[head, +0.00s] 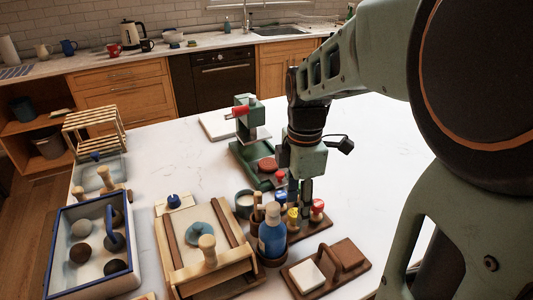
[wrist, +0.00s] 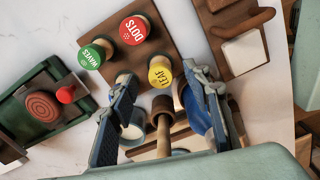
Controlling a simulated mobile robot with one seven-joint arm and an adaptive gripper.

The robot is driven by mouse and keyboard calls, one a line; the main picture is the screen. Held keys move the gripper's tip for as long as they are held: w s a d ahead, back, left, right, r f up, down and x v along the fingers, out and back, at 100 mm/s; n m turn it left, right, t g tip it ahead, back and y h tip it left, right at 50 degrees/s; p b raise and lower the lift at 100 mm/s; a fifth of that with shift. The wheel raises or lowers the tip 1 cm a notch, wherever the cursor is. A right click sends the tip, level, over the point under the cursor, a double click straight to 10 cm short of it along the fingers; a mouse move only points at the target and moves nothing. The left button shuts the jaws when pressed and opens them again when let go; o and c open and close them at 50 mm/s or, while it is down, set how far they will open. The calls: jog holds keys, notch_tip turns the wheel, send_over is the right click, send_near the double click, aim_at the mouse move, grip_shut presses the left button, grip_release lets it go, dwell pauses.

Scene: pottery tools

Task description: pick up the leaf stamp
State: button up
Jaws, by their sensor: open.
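The leaf stamp (wrist: 160,72) has a round yellow top marked LEAF and stands upright in a wooden stamp rack (wrist: 158,42). In the head view its yellow top (head: 293,214) shows just below my gripper (head: 294,190). My gripper (wrist: 160,80) points down and is open and empty. In the wrist view the yellow top appears between the two fingertips; I cannot tell the height gap. A red DOTS stamp (wrist: 134,30) and a green WAVES stamp (wrist: 91,57) stand close beside it.
A blue bottle (head: 272,236) and wooden tools stand close to the rack. A green press (head: 250,150) is behind. A wooden board with a white block (head: 307,276) lies in front. A slab roller (head: 205,250) is left. The table's right side is clear.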

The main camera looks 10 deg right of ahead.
aim_at(296, 212)
notch_tip(296, 212, down, 5)
jog(key=shift+a+f, duration=0.1)
jog(key=shift+a, duration=0.05)
jog(key=shift+c, duration=0.5)
jog(key=c, duration=1.1)
